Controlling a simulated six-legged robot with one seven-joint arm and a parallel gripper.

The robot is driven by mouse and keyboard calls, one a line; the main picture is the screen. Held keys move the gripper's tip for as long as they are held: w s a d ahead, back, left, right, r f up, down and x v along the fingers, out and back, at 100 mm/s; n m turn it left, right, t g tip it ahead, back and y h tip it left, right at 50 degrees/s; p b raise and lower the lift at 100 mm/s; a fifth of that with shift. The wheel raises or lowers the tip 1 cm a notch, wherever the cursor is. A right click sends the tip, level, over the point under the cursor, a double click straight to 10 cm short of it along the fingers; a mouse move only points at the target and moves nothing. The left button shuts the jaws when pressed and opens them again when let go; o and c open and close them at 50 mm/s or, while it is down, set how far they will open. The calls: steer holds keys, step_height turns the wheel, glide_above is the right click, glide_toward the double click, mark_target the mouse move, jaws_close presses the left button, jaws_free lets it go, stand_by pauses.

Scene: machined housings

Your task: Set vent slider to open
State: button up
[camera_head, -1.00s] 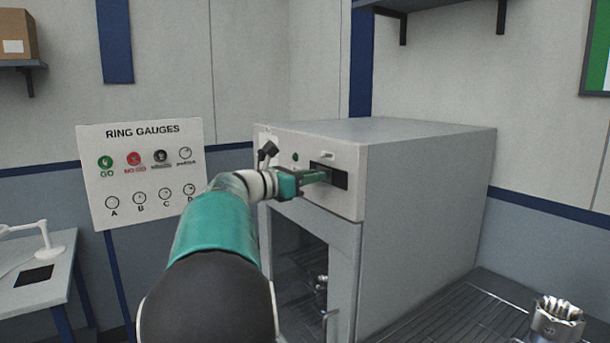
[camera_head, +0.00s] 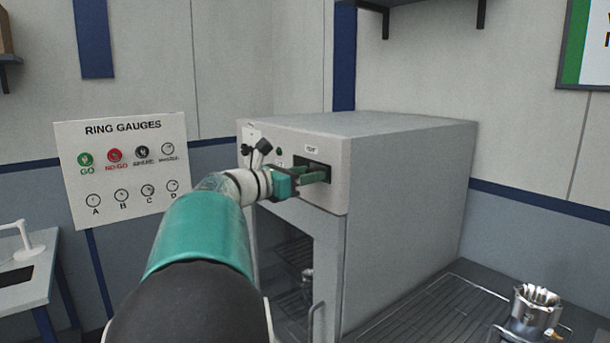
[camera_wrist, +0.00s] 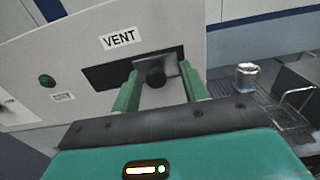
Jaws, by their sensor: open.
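The vent slider is a dark round knob (camera_wrist: 155,75) on a grey plate (camera_wrist: 172,68), in the right part of a dark slot (camera_wrist: 105,77) under the VENT label (camera_wrist: 119,39) in the wrist view. My gripper (camera_wrist: 159,77) is open, with one green finger on each side of the knob. I cannot tell whether either finger touches it. In the head view my gripper (camera_head: 323,174) reaches the slot near its right end. The fingers and arm hide the knob there.
The slot is in the top panel of a grey cabinet oven (camera_head: 410,190) with a glass door below. A green button (camera_wrist: 47,81) sits left of the slot. A metal cup-like part (camera_head: 535,305) stands on the grated bench (camera_head: 430,310) at right.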

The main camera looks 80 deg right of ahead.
steer(key=v, duration=1.3)
steer(key=shift+w+a, duration=0.2)
steer(key=shift+w, duration=0.15)
steer(key=w+a+f+m+t+y, duration=0.2)
steer(key=w+a+f+t, duration=0.35)
steer(key=a+f, duration=0.4)
steer(key=w+a+f+m+t+y, duration=0.2)
steer(key=w+a+f+t+y, duration=0.3)
steer(key=a, duration=0.7)
steer(key=a+f+m+t+y, duration=0.3)
steer(key=a+f, duration=0.2)
steer(key=a, duration=0.8)
steer(key=a+f+m+t+y, duration=0.2)
steer(key=a+f+t+y, duration=0.1)
steer(key=a, duration=1)
step_height(320, 180, down, 2)
steer(key=shift+a+f+m+t+y, duration=0.1)
steer(key=shift+a+m+t+y, duration=0.15)
steer(key=shift+m+t, duration=0.2)
steer(key=shift+c, duration=0.8)
steer(key=shift+d, duration=0.1)
